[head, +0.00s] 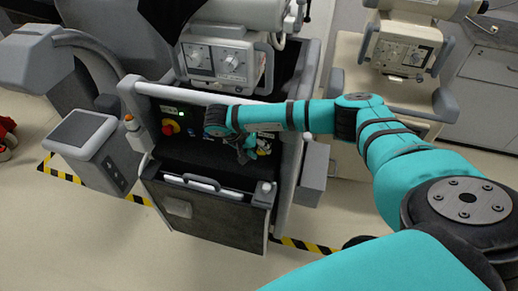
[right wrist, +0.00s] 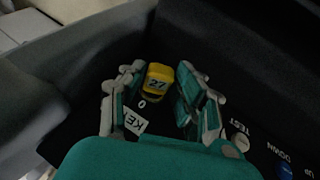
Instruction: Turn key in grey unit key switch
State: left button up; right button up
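The grey unit (head: 205,215) is a cart with a dark, recessed control panel in the head view. A yellow key tag marked 27 (right wrist: 158,76) shows in the right wrist view, beside a "0" mark and a partly hidden label starting "KE" (right wrist: 135,121). The key switch under the tag is hidden. My right gripper (head: 245,150) reaches down to the right part of the panel. In the right wrist view its fingers (right wrist: 162,88) are apart, one on each side of the yellow tag. I cannot tell whether they touch it. My left gripper is not in view.
TEST (right wrist: 240,141) and UP/DOWN buttons lie right of my fingers. Another cart (head: 345,70) stands to the right.

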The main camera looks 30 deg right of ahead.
grip_shut()
jog(key=shift+a+f+b, duration=0.1)
jog(key=shift+f+b, duration=0.05)
jog(key=shift+b, duration=0.25)
jog(key=shift+w+g+h+b, duration=0.15)
jog(key=shift+g+h+b, duration=0.4)
jog(key=shift+g+h, duration=0.15)
jog(key=shift+n, duration=0.3)
